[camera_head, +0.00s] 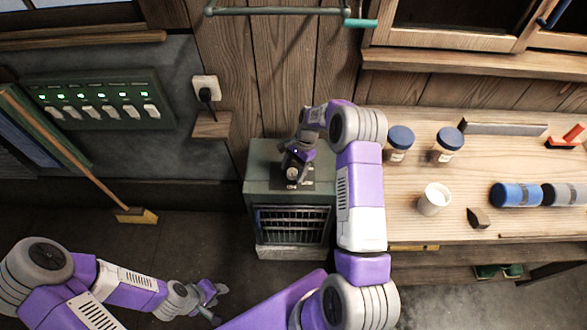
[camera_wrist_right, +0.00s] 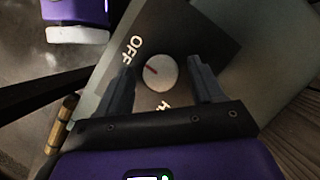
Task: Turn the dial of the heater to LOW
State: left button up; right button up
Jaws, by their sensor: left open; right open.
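The heater (camera_head: 262,160) is a grey-green box with a dark grille, left of the workbench. Its round white dial (camera_wrist_right: 161,74) sits on a dark panel in the right wrist view. The dial's red mark points up-left, towards the word OFF. Another label starting with H is partly hidden by my gripper; I see no LOW label. My right gripper (camera_wrist_right: 160,63) is open, its fingers on either side of the dial in the picture; I cannot tell if they touch it. It also shows above the heater top (camera_head: 295,160). My left gripper (camera_head: 214,295) is open and empty, low over the floor.
The workbench (camera_head: 470,205) at right holds two blue-lidded jars (camera_head: 447,145), a white cup (camera_head: 434,199) and a blue roll (camera_head: 515,194). A switch panel (camera_head: 95,100) and a plugged socket (camera_head: 206,90) are on the wall. A broom (camera_head: 136,215) stands at left.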

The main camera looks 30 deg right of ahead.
jog(key=c, duration=1)
jog(key=n, duration=0.2)
jog(key=n+g, duration=0.1)
jog(key=n, duration=0.1)
jog(key=n+g+h+b, duration=0.1)
jog(key=n, duration=0.1)
jog(key=shift+w, duration=0.25)
jog(key=n+h, duration=0.1)
jog(key=n, duration=0.2)
jog(key=n+g+h, duration=0.1)
jog(key=n, duration=0.1)
jog(key=shift+a+n, duration=0.15)
jog(key=shift+n, duration=0.25)
jog(key=o, duration=1)
